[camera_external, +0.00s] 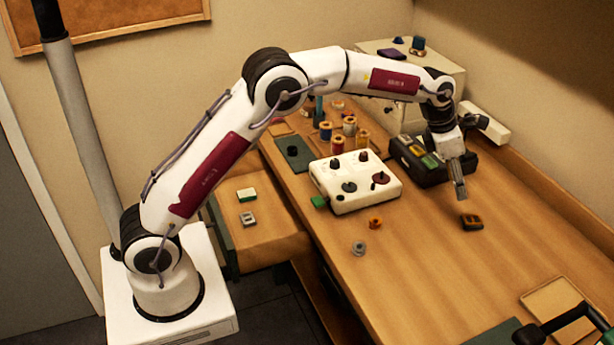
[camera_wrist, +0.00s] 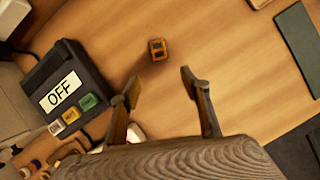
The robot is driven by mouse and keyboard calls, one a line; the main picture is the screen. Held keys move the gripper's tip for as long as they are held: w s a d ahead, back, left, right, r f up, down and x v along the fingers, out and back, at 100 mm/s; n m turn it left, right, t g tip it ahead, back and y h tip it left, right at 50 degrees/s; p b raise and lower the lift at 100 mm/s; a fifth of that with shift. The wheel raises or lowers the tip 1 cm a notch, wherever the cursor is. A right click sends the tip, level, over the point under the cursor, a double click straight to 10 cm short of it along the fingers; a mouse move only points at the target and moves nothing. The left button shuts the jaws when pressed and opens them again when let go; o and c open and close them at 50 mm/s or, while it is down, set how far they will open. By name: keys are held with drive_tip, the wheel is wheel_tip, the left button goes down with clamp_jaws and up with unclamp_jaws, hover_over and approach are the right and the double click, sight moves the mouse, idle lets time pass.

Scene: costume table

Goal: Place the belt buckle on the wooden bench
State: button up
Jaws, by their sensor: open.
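A small dark and orange framed piece (camera_external: 472,221), buckle-like, lies on the bare top of the wooden bench (camera_external: 440,270). It also shows in the wrist view (camera_wrist: 158,49), with two dark openings. A small grey piece (camera_external: 248,218), also buckle-like, lies on the wooden surface at the left; I cannot tell which one is the belt buckle. My gripper (camera_external: 460,193) points down over the bench, close to the orange piece. In the wrist view my gripper (camera_wrist: 160,82) has its fingers apart with nothing between them, and the orange piece lies beyond the fingertips.
An orange spool (camera_external: 375,223) and a grey spool (camera_external: 359,248) lie nearer. The bench's front middle is clear.

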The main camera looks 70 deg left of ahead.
drive_tip(key=s+a+r+m+t, duration=0.1)
drive_tip(key=s+a+r+m, duration=0.1)
drive_tip(key=s+r+m, duration=0.7)
drive_tip(key=s+a+r+m, duration=0.1)
drive_tip(key=s+r+m, duration=0.35)
drive_tip(key=s, duration=0.85)
drive_tip(key=s+a+f+m, duration=0.1)
drive_tip(key=s+f+m, duration=0.1)
drive_tip(key=s+m, duration=0.7)
drive_tip(key=s+a+f+m+y, duration=0.1)
drive_tip(key=s+m, duration=0.7)
drive_tip(key=s, duration=0.8)
wheel_tip(320, 180, down, 2)
drive_tip(key=shift+s+a+f+m+t+y, duration=0.2)
drive_tip(key=shift+s+a+m+t+y, duration=0.15)
drive_tip(key=shift+a, duration=0.25)
